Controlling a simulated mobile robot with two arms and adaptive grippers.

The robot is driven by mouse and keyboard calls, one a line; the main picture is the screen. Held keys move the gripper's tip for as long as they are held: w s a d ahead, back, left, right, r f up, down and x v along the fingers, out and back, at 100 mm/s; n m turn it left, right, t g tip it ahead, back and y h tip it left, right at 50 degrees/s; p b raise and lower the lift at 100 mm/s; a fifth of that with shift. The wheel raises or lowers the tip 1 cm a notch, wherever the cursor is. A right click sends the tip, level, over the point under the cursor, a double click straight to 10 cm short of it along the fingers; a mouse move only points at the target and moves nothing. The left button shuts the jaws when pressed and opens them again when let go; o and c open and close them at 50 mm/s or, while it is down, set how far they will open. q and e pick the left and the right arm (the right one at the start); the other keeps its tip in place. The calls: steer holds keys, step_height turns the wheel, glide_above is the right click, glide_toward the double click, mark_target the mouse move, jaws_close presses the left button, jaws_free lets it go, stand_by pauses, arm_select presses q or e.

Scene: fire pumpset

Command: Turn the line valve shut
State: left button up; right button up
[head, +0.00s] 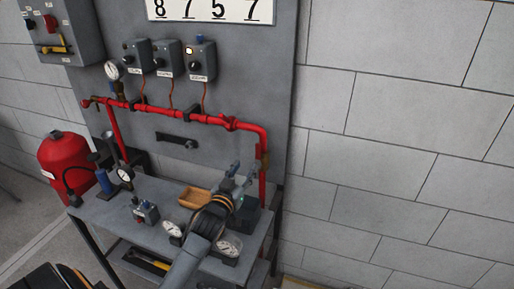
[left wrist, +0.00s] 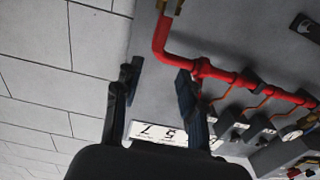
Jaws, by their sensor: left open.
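The red pipe (head: 180,114) runs along the grey panel and bends down at its right end; it also shows in the left wrist view (left wrist: 230,76). A brass-coloured fitting (head: 263,160) sits on its vertical right leg. A black lever (head: 176,140) is mounted on the panel below the pipe. I cannot tell for sure which part is the line valve. My left gripper (head: 243,176) is open and empty, near the vertical leg and above the bench's right end. In the left wrist view its fingers (left wrist: 157,80) are apart with nothing between them. My right gripper is not in view.
The bench (head: 110,212) holds gauges (head: 228,246), a wooden tray (head: 194,197) and a black box (head: 246,216). A red tank (head: 66,165) stands at left. Switch boxes (head: 200,60) and a grey cabinet (head: 62,30) are above. The block wall (head: 400,130) at right is clear.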

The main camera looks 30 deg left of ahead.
mark_target(258, 149)
arm_select(q)
steer(key=p+x, duration=0.2)
steer(key=x, duration=1)
steer(key=shift+w, duration=0.35)
steer(key=shift+c, duration=0.2)
jaws_close()
